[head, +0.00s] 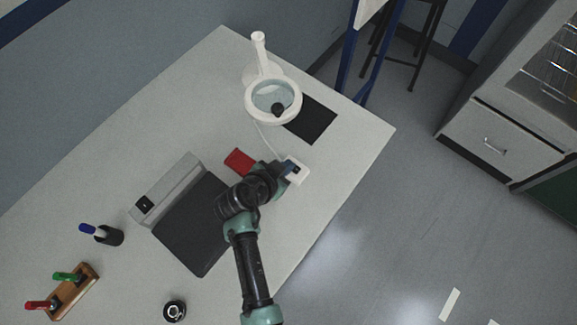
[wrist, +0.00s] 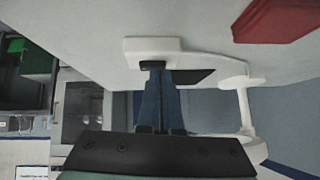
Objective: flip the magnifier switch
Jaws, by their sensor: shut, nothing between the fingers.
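The magnifier (head: 272,118) is a white ring lamp on a white stand at the back of the table. At the right edge of the wrist view its white stand (wrist: 243,105) shows. A thin cable runs from it to a small white switch box (head: 299,175) near the table's right edge. In the wrist view the switch box (wrist: 140,46) lies just beyond my fingertips, with a dark rocker (wrist: 150,65) on it. My gripper (head: 289,169) is shut and empty. Its fingertips (wrist: 160,70) are at the rocker; I cannot tell whether they touch it. They partly hide the rocker.
A red block (head: 239,161) lies left of my gripper, and a black mat (head: 312,120) lies behind it. A grey device with a dark plate (head: 190,225), a pen cup (head: 110,236), a wooden marker holder (head: 72,292) and a round black item (head: 174,311) stand left.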

